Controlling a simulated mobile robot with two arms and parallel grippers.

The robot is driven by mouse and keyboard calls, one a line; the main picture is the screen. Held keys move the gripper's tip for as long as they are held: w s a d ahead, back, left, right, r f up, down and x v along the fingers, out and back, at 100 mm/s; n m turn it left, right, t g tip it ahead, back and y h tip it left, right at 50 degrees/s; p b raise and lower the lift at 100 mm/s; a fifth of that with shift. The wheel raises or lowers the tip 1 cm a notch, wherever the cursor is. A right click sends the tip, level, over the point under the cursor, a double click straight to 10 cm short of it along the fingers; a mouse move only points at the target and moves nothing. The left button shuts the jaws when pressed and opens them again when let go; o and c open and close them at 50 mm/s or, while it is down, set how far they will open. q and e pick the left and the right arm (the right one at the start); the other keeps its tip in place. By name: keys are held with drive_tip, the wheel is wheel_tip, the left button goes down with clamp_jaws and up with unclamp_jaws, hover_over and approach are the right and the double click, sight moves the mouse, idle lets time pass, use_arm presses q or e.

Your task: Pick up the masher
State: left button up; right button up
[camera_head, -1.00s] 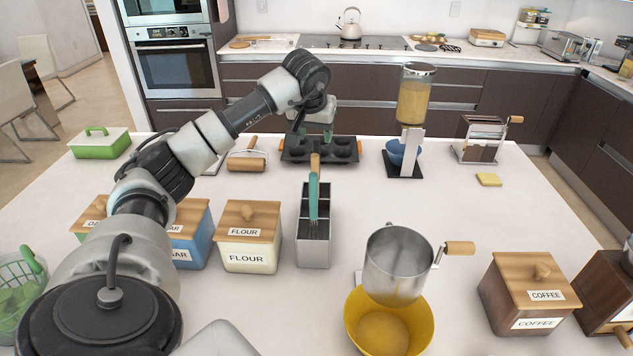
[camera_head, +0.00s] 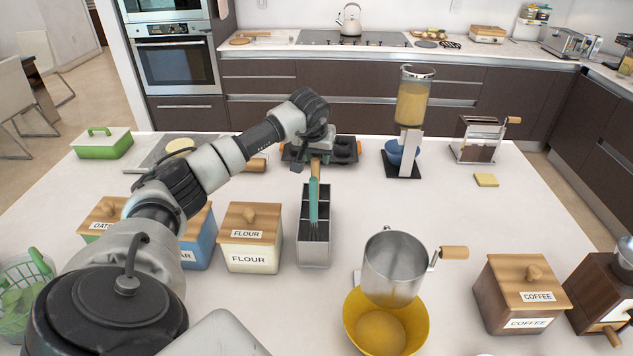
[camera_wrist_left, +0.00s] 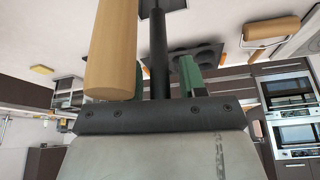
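A grey divided utensil holder (camera_head: 315,252) stands mid-table with a wooden-handled, green-necked brush (camera_head: 313,200) upright in it. My left gripper (camera_head: 318,150) is just above and behind the holder, near the brush's handle top. In the left wrist view, my green fingers (camera_wrist_left: 162,78) are apart, with a thin black rod (camera_wrist_left: 157,50) showing between them. A wooden handle (camera_wrist_left: 112,45) passes close in front of the left finger. I cannot tell for certain which utensil is the masher or whether the rod touches a finger. My right gripper is not in view.
Canisters, including flour (camera_head: 250,250), stand left of the holder. A metal sifter (camera_head: 394,265) over a yellow bowl (camera_head: 370,330) is front right, beside a coffee box (camera_head: 515,292). A dark muffin tin (camera_head: 345,150) lies behind my gripper.

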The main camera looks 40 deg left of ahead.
use_arm(q)
clamp_jaws()
